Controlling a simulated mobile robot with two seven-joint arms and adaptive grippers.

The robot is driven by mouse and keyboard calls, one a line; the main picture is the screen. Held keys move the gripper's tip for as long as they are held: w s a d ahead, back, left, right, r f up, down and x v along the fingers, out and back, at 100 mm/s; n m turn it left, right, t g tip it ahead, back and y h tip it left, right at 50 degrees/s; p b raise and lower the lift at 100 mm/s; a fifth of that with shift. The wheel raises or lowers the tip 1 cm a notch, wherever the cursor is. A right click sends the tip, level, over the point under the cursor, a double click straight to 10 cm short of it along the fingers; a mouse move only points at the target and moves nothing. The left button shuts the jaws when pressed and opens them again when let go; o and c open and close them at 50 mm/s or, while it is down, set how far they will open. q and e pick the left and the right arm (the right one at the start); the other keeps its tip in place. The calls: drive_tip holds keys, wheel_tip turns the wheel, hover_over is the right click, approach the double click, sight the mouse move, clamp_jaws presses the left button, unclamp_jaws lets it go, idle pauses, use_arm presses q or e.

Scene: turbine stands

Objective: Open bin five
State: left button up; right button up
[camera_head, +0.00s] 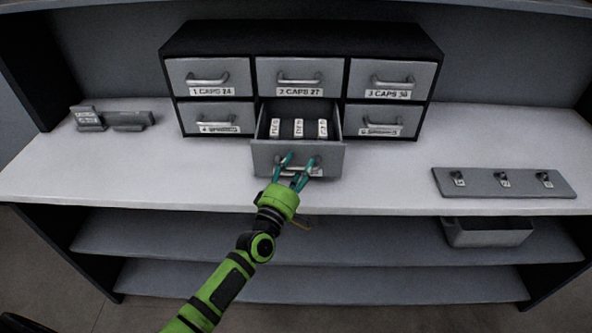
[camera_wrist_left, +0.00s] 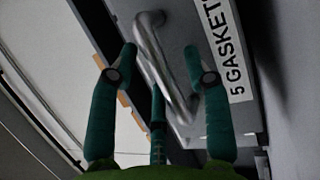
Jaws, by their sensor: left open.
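Bin five (camera_head: 267,158) is the middle drawer of the bottom row, and it stands pulled out of the dark cabinet (camera_head: 300,37). Several small white labelled pieces (camera_head: 298,128) show inside it. My left gripper (camera_head: 295,162) is at the drawer's front, at its handle. In the left wrist view the label "5 GASKET" (camera_wrist_left: 224,45) shows, cut off at the edge. The metal handle (camera_wrist_left: 160,70) lies between the spread teal fingers of my left gripper (camera_wrist_left: 163,65). I cannot tell whether any finger touches the handle. My right gripper is not in view.
The other bins, such as bin one (camera_head: 209,77) and bin three (camera_head: 391,78), are shut. A plate with hooks and tags (camera_head: 504,183) lies at the right on the worktop (camera_head: 120,175). A small grey holder (camera_head: 110,119) stands at the left. A grey tray (camera_head: 487,234) sits on the shelf below.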

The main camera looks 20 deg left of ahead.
use_arm(q)
drive_tip(key=v, duration=1.2)
drive_tip(key=shift+f, duration=0.1)
drive_tip(key=s+f+m+g, duration=0.3)
drive_tip(key=f, duration=0.7)
drive_tip(key=s+f+m+g, duration=0.3)
drive_tip(key=s+f, duration=0.1)
drive_tip(key=f, duration=0.7)
drive_tip(key=s+f+m+g, duration=0.3)
drive_tip(key=f, duration=0.7)
drive_tip(key=s+a+f+m+g, duration=0.1)
drive_tip(key=s+f+m+g, duration=0.2)
drive_tip(key=s+f, duration=0.3)
drive_tip(key=s+a+f+m+g+y+b, duration=0.1)
drive_tip(key=s+f+m+g, duration=0.2)
drive_tip(key=s, duration=1.1)
drive_tip(key=s+a+f+m+g+y, duration=0.1)
drive_tip(key=s+f+m+g, duration=0.2)
drive_tip(key=s+f, duration=0.7)
drive_tip(key=shift+s+a+g+b, duration=0.2)
drive_tip(key=shift+s+g+b, duration=0.1)
drive_tip(key=shift+s+g, duration=0.15)
